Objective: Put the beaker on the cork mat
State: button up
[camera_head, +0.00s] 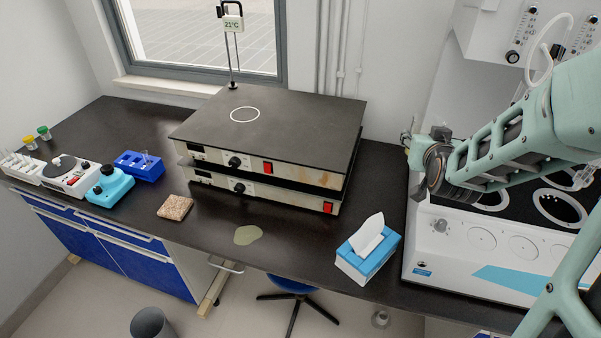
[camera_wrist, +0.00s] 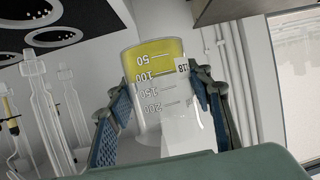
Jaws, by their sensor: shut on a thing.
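The beaker (camera_wrist: 155,95) is clear with white volume marks, a small label and yellow liquid at the upper end as the wrist view shows it. My gripper (camera_wrist: 163,115) is shut on it, with a blue pad on each side of the glass. In the head view my gripper (camera_head: 410,142) is over the right side of the bench, by the distiller's left edge; the beaker is mostly hidden there. The cork mat (camera_head: 175,207) is a small speckled brown square on the dark bench, left of the hot plates. Its top is bare, and my gripper is well to its right.
Stacked hot plates (camera_head: 270,125) stand between my gripper and the mat, with a thermometer stand (camera_head: 232,45) behind. A tissue box (camera_head: 368,250) and a spill (camera_head: 248,235) are near the front edge. A blue rack (camera_head: 139,166) and cyan device (camera_head: 109,187) sit left of the mat.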

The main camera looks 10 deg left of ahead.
aim_at(175, 205)
jog(key=j+u, duration=0.2)
jog(key=j, duration=0.2)
jog(key=i+j+u, duration=0.2)
jog(key=j, duration=0.15)
jog(key=j+u, duration=0.2)
jog(key=j, duration=0.2)
jog(key=i+j+u, duration=0.1)
jog(key=j+u, duration=0.15)
jog(key=j, duration=0.15)
jog(key=i+j+u, duration=0.2)
jog(key=k+j, duration=0.05)
jog(key=j, duration=0.1)
